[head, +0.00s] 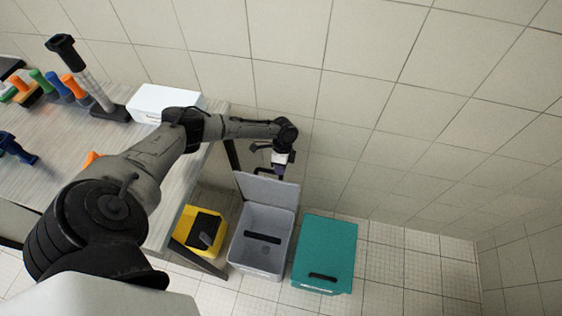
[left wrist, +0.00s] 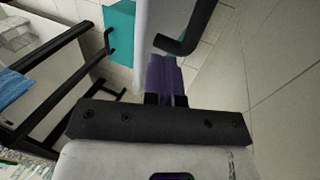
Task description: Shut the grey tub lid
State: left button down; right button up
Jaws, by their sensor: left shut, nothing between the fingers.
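The grey tub (head: 262,262) stands on the floor right of the bench. Its lid (head: 266,190) is open, standing up at the back of the tub and leaning toward the wall. My left gripper (head: 281,171) is shut and empty, at the top edge of the raised lid on the wall side. In the left wrist view my purple fingers (left wrist: 165,77) are together, just below a pale panel (left wrist: 152,28) that looks like the lid, with a black bent handle (left wrist: 195,28) beside it. I cannot tell whether they touch. My right gripper is out of view.
A teal bin (head: 325,250) stands close on the right of the tub, a yellow box (head: 190,222) on its left by the bench leg. The bench (head: 60,165) holds a white box (head: 163,101) and several tools. The tiled wall is close behind.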

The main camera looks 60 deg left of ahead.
pick_arm(q)
jog(key=shift+x, duration=1.3)
